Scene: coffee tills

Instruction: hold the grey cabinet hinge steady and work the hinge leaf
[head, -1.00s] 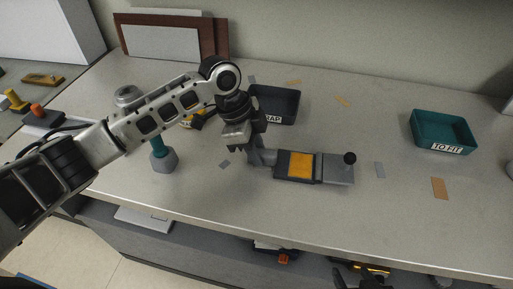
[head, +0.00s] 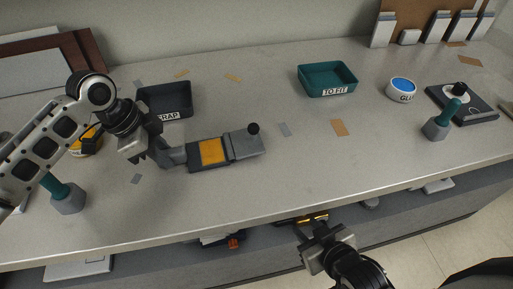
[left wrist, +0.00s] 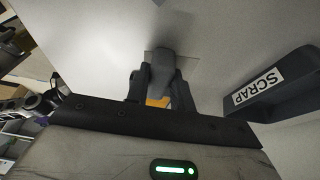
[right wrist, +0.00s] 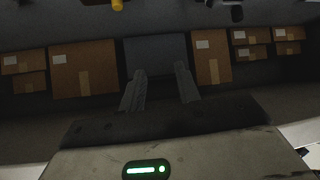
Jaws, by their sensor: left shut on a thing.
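The grey cabinet hinge (head: 192,158) lies on the bench in the head view, with an orange panel (head: 212,152) on its body. Its hinge leaf (head: 244,144) lies flat at the right end, with a black knob (head: 253,128) on it. My left gripper (head: 160,157) is shut on the grey handle at the hinge's left end. In the left wrist view the fingers (left wrist: 157,88) close around that grey handle (left wrist: 163,62). My right gripper (head: 312,231) is in front of the bench edge, away from the hinge. In the right wrist view its fingers (right wrist: 160,88) stand apart with nothing between.
The scrap bin (head: 165,101) stands behind the hinge, and the teal to-fit bin (head: 327,80) stands back right. A glue tub (head: 401,90), a teal-handled tool (head: 440,120) and a black plate (head: 466,103) are at right. Another teal-handled tool (head: 66,194) is at left. Bench right of the leaf is mostly clear.

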